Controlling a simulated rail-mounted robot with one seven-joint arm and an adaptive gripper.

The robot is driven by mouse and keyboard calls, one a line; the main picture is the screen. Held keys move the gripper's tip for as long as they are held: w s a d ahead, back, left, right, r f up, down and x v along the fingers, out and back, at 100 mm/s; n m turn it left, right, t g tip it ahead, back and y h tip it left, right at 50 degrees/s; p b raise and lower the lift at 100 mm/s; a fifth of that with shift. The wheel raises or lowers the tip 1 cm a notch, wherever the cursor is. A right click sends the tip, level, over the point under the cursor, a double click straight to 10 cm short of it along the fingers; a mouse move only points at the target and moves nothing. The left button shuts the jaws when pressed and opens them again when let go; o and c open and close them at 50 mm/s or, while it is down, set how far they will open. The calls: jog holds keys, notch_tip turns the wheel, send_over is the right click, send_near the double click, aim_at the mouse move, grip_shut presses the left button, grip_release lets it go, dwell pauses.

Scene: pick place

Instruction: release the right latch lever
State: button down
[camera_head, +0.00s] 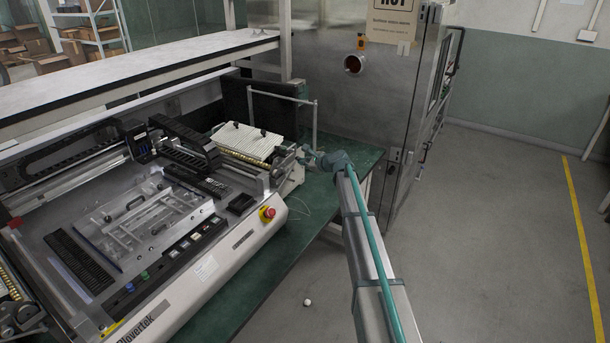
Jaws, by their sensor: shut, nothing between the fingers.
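The pick and place machine (255,215) stands at the left on a green-topped bench. My gripper (301,155) is at the machine's right end, just right of the white slatted feeder bank (246,141). It is shut and small in the picture, with nothing seen in it. Small dark knobs stand on the feeder bank, one of them a dark knob (263,132) near its right side. I cannot make out which part is the right latch lever, nor whether my gripper touches anything. The fittings around my fingertips are too small to tell apart.
A metal frame post (315,125) rises just behind my gripper. A large steel cabinet (345,85) stands behind it. A red emergency button (268,213) is on the machine's front. The green bench top (275,262) has bare room in front. A small white ball (307,302) lies below.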

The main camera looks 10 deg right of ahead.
jog(key=shift+s+a+r+n+t+b, duration=0.25)
jog(key=shift+r+n+t+b, duration=0.1)
jog(key=shift+r+b, duration=0.3)
jog(key=shift+s+a+r+n+t+b, duration=0.25)
jog(key=shift+r+n+b, duration=0.15)
jog(key=shift+r, duration=0.3)
notch_tip(320, 180, down, 4)
jog(key=w+d+b, duration=0.2)
jog(key=b, duration=0.1)
jog(key=r+b+v, duration=0.1)
jog(key=v, duration=0.9)
jog(key=shift+d, duration=0.15)
jog(key=shift+s+r, duration=0.15)
